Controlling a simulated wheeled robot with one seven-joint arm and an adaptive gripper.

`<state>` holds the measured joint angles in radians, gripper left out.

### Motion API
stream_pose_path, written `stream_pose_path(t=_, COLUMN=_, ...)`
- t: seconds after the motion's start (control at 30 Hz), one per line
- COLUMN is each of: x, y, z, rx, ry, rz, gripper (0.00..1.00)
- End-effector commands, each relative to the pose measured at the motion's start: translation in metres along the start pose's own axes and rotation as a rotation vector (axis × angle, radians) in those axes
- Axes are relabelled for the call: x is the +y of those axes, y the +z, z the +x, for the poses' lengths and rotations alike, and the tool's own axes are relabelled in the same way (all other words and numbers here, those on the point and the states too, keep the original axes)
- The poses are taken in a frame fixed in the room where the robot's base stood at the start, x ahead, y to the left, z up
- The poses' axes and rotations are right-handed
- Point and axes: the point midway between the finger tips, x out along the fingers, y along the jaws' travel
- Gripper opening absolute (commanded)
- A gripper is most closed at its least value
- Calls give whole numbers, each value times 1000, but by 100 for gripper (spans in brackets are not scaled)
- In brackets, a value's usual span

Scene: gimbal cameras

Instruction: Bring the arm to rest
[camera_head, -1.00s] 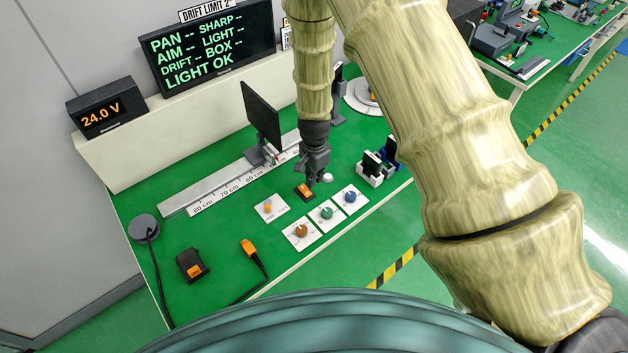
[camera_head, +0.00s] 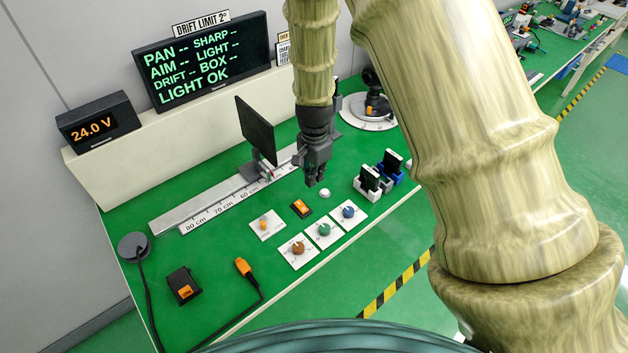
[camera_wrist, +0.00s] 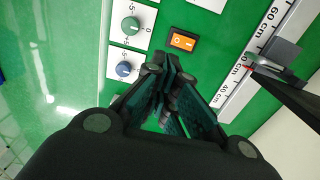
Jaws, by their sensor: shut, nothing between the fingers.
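My gripper (camera_head: 315,176) hangs from my arm above the green bench, fingers pointing down, to the right of the orange switch (camera_head: 301,208). It is shut and holds nothing. In the wrist view my gripper's fingers (camera_wrist: 170,112) meet near the middle, with the orange switch (camera_wrist: 182,40) just beyond them. A small white dome (camera_head: 324,193) sits on the bench close below the fingers in the head view. The gripper appears apart from the bench and everything on it.
Three knobs, brown (camera_head: 298,249), green (camera_head: 324,230) and blue (camera_head: 348,212), line the front edge. A dark upright panel (camera_head: 256,130) stands on the ruled rail (camera_head: 205,207). Holders (camera_head: 370,185) stand to the right. The screen (camera_head: 203,61) reads "LIGHT OK"; the meter (camera_head: 98,124) reads 24.0 V.

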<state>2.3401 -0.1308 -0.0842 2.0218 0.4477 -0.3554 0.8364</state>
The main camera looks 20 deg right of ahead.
Motion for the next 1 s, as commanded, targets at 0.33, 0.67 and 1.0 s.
stream_pose_path(t=0.33, x=0, y=0, z=-1, rx=0, ry=0, rz=0, gripper=0)
stream_pose_path(t=0.67, x=7, y=0, z=8, rx=4, ry=7, rz=-19, gripper=0)
stream_pose_path(t=1.0, x=104, y=9, z=116, rx=56, ry=67, rz=-362, gripper=0)
